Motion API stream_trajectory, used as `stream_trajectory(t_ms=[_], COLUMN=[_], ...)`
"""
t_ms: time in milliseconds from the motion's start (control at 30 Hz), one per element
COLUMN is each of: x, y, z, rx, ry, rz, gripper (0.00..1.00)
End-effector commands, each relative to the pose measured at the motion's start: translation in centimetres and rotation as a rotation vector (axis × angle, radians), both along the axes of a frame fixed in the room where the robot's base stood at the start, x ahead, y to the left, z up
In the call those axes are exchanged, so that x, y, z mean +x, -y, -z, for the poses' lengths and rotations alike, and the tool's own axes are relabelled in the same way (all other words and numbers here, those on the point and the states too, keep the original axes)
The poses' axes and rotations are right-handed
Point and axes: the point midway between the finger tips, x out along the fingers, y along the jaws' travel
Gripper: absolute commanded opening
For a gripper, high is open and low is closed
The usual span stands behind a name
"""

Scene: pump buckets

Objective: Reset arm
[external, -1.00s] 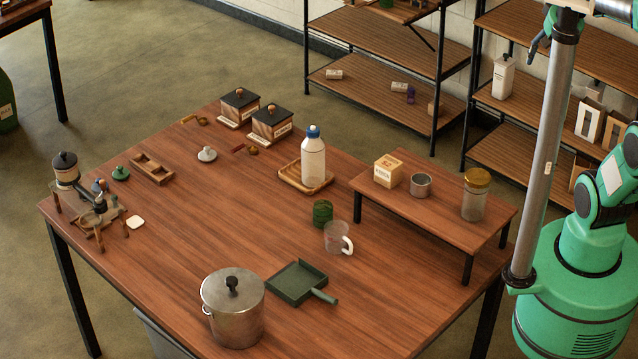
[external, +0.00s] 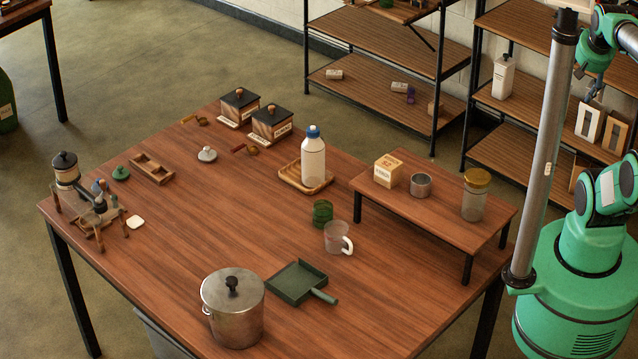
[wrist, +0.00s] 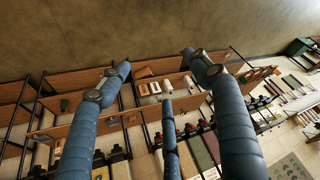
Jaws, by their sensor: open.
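In the external view my gripper (external: 594,90) hangs at the upper right, in front of the shelf rack and above my green base. It is clear of the wooden table (external: 200,235) and touches nothing that I can see. Its fingers are small in that view.
A metal pot (external: 233,310), a green dustpan (external: 296,283), a glass mug (external: 338,238) and a white bottle (external: 313,160) stand on the table. A small raised stand (external: 440,205) holds a jar (external: 474,195). A white pump bottle (external: 503,77) is on the rack near my arm.

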Motion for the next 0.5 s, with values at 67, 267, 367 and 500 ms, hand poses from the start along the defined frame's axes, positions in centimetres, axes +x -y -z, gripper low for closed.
stream_trajectory(t_ms=[67,267,367,500], x=[0.0,0.0,0.0,0.0], y=[0.0,0.0,0.0,0.0], z=[0.6,3.0,4.4,5.8], rx=[0.0,0.0,0.0,0.0], ry=[0.0,0.0,0.0,0.0], rz=[0.0,0.0,0.0,0.0], gripper=[0.63,0.63,0.63,0.63])
